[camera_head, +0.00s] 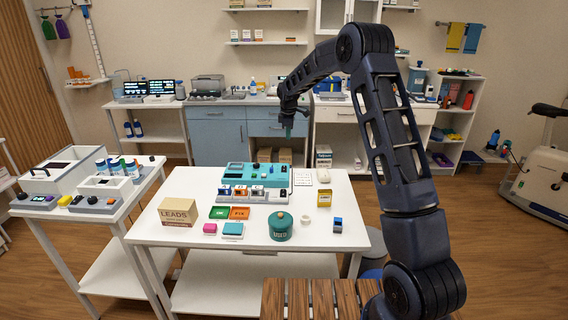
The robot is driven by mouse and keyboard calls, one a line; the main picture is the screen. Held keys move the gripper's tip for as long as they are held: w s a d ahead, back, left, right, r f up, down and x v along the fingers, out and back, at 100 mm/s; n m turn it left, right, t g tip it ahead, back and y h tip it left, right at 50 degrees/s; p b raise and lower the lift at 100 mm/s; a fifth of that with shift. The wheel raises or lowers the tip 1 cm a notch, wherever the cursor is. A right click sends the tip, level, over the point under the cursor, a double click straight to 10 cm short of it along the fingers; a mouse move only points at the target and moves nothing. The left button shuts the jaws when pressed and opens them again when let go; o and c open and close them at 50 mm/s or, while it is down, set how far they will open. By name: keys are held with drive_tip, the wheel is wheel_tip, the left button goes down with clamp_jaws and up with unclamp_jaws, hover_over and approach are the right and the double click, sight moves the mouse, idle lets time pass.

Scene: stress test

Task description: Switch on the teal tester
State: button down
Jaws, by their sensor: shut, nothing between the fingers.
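The teal tester (233,180) stands at the back middle of the white table, a teal box on a pale base with a dark display, knobs on top and a row of small numbered parts along its front. Its switch is too small to make out. My gripper (288,131) hangs above and behind the tester's right part, pointing down, clear of it. The fingers are small in this view and appear shut and empty. My dark arm rises on the right and bends over toward the table.
A side table (75,228) with devices stands left. A wooden slatted surface is in front.

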sight(284, 166)
drive_tip(key=shift+n, duration=0.4)
drive_tip(key=f, duration=0.1)
drive_tip(key=w+a+f, duration=0.1)
drive_tip(key=a+f, duration=0.1)
drive_tip(key=shift+w+a, duration=0.1)
drive_tip(key=shift+w, duration=0.15)
drive_tip(key=f, duration=0.4)
drive_tip(key=w+f, duration=0.1)
drive_tip(key=f, duration=0.4)
drive_tip(key=w+f, duration=0.1)
drive_tip(key=f, duration=0.4)
